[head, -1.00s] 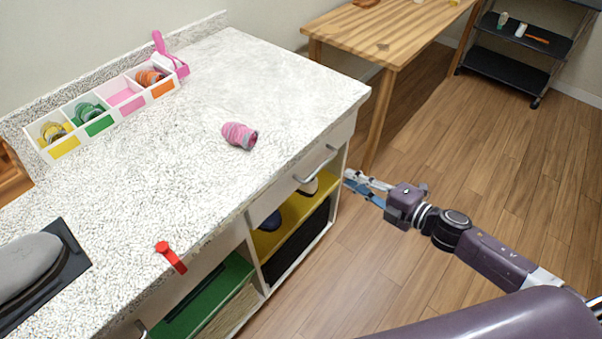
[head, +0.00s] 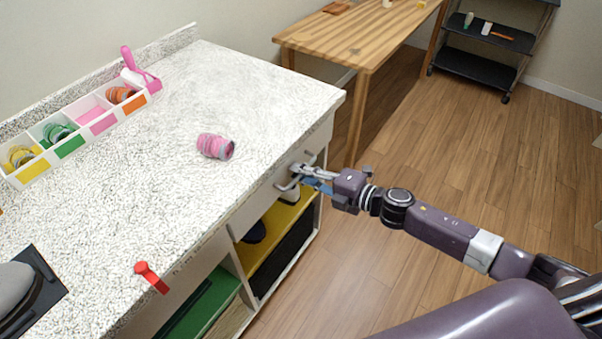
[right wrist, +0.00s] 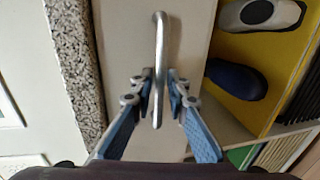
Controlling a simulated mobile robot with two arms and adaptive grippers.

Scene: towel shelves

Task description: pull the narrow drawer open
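The pale drawer front (head: 262,199) is under the right end of the counter and looks closed. Its curved metal handle (right wrist: 159,50) runs up the middle of the right wrist view. My right gripper (head: 299,174) is at this handle in the head view, its arm coming in from the right. My left gripper is out of view.
The speckled counter (head: 250,110) holds a pink roll (head: 215,146), a red object (head: 150,277) and a divided organizer (head: 75,130). Below the drawer, a yellow shelf (head: 275,240) holds shoes. A wooden table (head: 365,40) stands behind; the floor at right is clear.

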